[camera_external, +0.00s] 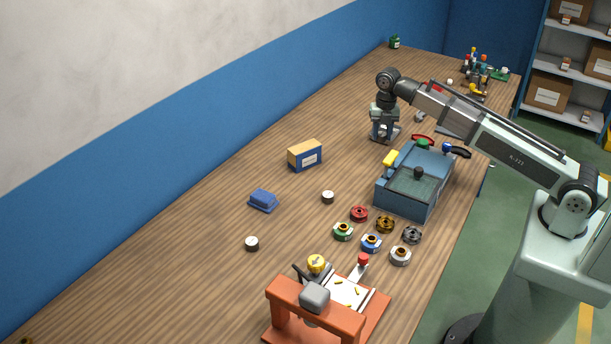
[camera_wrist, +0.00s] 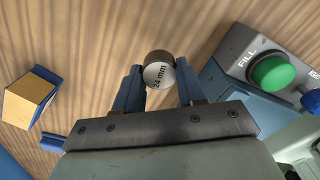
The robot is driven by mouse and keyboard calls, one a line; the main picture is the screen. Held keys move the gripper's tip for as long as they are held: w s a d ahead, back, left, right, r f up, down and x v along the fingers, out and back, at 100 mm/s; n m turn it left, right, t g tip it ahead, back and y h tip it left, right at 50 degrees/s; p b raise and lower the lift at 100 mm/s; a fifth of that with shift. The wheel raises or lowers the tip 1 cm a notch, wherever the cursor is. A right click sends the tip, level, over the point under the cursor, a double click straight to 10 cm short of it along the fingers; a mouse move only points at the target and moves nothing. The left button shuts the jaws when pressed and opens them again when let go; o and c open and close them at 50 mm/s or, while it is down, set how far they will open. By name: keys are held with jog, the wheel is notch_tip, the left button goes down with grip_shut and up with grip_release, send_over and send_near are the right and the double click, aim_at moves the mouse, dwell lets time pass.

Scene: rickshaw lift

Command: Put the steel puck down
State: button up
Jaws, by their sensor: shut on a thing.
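The steel puck (camera_wrist: 158,73) is between the two blue-grey fingers of my gripper (camera_wrist: 158,84) in the wrist view. It has a pale face marked "24 mm" and a dark brown side. In the external view my gripper (camera_external: 383,130) points down over the far part of the wooden bench, behind the blue machine. There the puck is small and mostly covered by the fingers. I cannot tell whether it touches the bench or hangs just above it.
The blue machine (camera_external: 407,190) with a green FILL button (camera_wrist: 273,72) stands close right. A yellow-blue box (camera_external: 305,155), blue block (camera_external: 263,200) and two small pucks (camera_external: 328,197) lie nearer. Several coloured spools and an orange press (camera_external: 290,300) stand in front. Bench along the wall is clear.

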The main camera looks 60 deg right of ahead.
jog(key=shift+r, duration=1.45)
jog(key=shift+w+a, duration=0.2)
jog(key=shift+a, duration=0.15)
jog(key=w+a+m, duration=0.3)
jog(key=a+m, duration=0.1)
jog(key=a, duration=0.4)
jog(key=w+a+m, duration=0.3)
jog(key=w+a, duration=0.1)
jog(key=a, duration=0.5)
jog(key=m, duration=2.1)
send_near(253, 317)
jog(key=shift+f, duration=3.15)
jog(key=shift+f, duration=0.15)
